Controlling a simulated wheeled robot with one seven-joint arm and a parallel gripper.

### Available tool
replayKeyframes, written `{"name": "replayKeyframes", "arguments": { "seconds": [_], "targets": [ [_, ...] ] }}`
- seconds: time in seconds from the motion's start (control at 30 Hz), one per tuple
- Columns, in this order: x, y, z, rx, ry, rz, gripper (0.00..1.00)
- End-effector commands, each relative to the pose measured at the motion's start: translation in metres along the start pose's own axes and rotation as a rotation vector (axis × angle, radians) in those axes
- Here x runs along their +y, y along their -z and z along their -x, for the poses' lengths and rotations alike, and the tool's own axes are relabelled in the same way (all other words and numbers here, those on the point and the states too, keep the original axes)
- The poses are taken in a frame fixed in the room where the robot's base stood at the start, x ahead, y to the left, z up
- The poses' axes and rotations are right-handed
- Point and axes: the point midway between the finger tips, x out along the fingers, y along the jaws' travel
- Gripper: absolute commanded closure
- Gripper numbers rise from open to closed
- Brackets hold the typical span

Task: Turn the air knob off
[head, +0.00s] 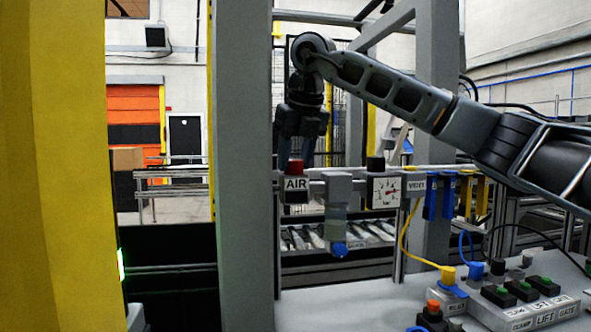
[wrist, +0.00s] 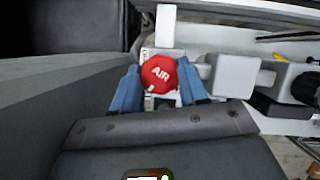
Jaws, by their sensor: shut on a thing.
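The air knob (wrist: 159,73) is round and red with white AIR lettering and a small white mark near its lower left edge in the wrist view. In the head view the red knob (head: 295,167) sits on top of the block with the AIR label (head: 296,184). My gripper (wrist: 156,88) is shut on the knob, with one blue finger on each side of it. In the head view my gripper (head: 294,158) points down onto the knob from above, and its fingertips are partly hard to make out.
A grey post (head: 245,170) stands close to the left of the knob. To the right on the same rail are a filter bowl (head: 338,215), a gauge with a black knob (head: 385,190) and blue and yellow clips. A button panel (head: 525,300) lies at the lower right.

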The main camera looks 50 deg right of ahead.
Motion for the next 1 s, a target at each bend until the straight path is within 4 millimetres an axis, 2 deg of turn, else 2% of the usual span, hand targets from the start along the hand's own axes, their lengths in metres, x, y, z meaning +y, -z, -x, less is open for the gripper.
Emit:
{"name": "replayKeyframes", "arguments": {
  "seconds": [0.4,1.0],
  "targets": [
    [0.0012,-0.0005,-0.0003,-0.002,0.085,-0.207,0.87],
    [0.0015,-0.001,0.001,-0.001,0.101,-0.247,0.87]
  ]
}}
